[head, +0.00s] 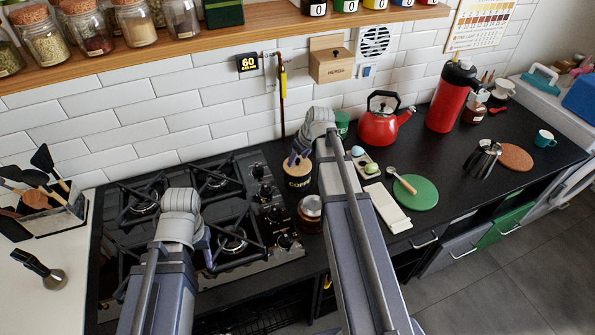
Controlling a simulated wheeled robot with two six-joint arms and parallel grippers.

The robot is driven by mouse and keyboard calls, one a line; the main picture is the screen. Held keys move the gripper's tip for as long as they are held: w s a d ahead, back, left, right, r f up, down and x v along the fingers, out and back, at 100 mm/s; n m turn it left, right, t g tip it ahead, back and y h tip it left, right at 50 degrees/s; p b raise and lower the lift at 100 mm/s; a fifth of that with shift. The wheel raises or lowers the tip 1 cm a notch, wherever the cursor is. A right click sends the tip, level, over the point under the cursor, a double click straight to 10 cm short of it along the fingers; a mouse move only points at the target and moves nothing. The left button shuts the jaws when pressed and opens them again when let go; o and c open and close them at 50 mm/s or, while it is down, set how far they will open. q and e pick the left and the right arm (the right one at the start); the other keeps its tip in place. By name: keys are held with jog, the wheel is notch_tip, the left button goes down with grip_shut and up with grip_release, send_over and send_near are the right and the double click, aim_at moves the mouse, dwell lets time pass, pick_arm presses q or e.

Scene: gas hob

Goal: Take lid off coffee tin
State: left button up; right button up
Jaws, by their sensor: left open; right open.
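The coffee tin (299,184) is dark with pale lettering and stands on the black counter just right of the hob. Its top and lid are largely hidden by my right gripper (297,159), which is open and sits right at the top of the tin. I cannot tell whether the fingers touch the lid. My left gripper (206,246) is open and empty, low over the front right of the gas hob, well left of the tin.
The gas hob (263,222) lies to the left. A red kettle (378,127), a green round board (415,192) and a white spoon rest (388,207) are to the right.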

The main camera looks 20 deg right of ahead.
jog(key=shift+c, duration=0.3)
grip_shut()
dwell(0.4)
